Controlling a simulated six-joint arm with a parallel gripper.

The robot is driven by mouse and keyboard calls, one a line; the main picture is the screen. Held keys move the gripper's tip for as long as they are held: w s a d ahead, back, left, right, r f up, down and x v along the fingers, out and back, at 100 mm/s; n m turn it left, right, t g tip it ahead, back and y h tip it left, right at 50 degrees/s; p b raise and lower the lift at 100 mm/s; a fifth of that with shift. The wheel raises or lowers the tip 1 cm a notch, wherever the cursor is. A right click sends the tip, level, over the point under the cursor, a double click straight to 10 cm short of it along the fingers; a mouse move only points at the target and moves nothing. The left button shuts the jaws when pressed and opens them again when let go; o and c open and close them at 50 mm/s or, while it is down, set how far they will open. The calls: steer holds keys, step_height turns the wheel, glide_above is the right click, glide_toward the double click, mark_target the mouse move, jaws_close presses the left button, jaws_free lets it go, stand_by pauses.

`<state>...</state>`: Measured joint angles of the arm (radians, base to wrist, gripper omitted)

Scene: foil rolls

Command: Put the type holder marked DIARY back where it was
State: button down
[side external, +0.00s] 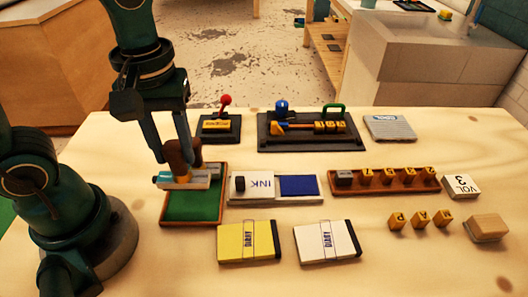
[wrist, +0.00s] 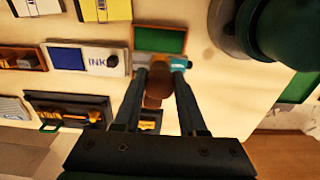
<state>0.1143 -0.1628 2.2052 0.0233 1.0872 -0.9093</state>
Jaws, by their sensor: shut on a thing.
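My gripper (side external: 174,152) is shut on the brown handle (side external: 180,158) of a type holder. The holder's grey and teal body (side external: 170,180) lies crosswise at the back end of a green-lined wooden tray (side external: 195,207). I cannot tell whether it rests in the tray or hangs just above it. No marking on it is legible. In the wrist view the brown handle (wrist: 158,88) is between my fingers (wrist: 161,78), with the holder's teal end (wrist: 180,64) to the right and the green tray (wrist: 160,40) beyond.
An INK pad box (side external: 275,187) stands close right of the tray. Yellow (side external: 248,242) and white (side external: 327,241) diaries lie in front. Behind are a red-knobbed stand (side external: 219,126) and a black rack (side external: 311,131). A type rack (side external: 387,179) and loose letter blocks (side external: 420,219) are right.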

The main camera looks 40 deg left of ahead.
mark_target(182, 165)
steer(key=shift+w+d+f, duration=0.1)
steer(key=shift+d+f, duration=0.5)
steer(key=shift+d, duration=0.15)
steer(key=shift+f, duration=1.85)
steer(key=shift+f, duration=0.15)
steer(key=shift+c, duration=2.3)
jaws_free()
